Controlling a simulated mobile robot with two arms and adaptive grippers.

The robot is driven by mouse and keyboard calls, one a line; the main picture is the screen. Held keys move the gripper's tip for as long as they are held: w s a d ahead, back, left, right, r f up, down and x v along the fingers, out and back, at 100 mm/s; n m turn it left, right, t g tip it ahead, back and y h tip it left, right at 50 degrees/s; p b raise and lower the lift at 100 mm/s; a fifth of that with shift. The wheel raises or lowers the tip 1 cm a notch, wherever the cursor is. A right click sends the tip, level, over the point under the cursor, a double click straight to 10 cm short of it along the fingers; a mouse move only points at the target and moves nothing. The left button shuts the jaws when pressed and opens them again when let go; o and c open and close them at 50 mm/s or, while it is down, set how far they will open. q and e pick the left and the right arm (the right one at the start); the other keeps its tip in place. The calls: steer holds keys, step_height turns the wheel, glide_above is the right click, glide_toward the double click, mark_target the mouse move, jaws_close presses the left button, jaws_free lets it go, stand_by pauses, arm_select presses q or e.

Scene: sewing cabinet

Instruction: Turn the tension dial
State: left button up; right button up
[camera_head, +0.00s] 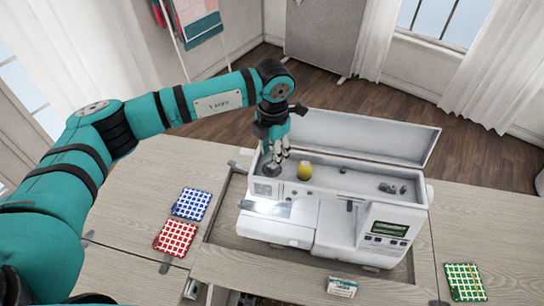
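A white sewing machine (290,232) sits in the opening of a wooden cabinet table, its top lid (360,137) raised. My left arm reaches over from the left, and my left gripper (281,156) points down into the left end of the machine's open top tray. A dark grey round part (268,169) is just below the fingertips, partly covered by them; it may be the tension dial. I cannot tell if the fingers touch it or how far apart they are. My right gripper does not show.
A yellow thread spool (304,170) stands in the tray just right of the gripper. Small grey parts (392,189) lie at the tray's right. Blue (191,204), red (175,238) and green (465,281) checked cloths and a small card (342,287) lie on the table.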

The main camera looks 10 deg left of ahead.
arm_select(q)
steer(key=shift+f+p, duration=0.45)
steer(key=shift+f, duration=1.8)
jaws_close()
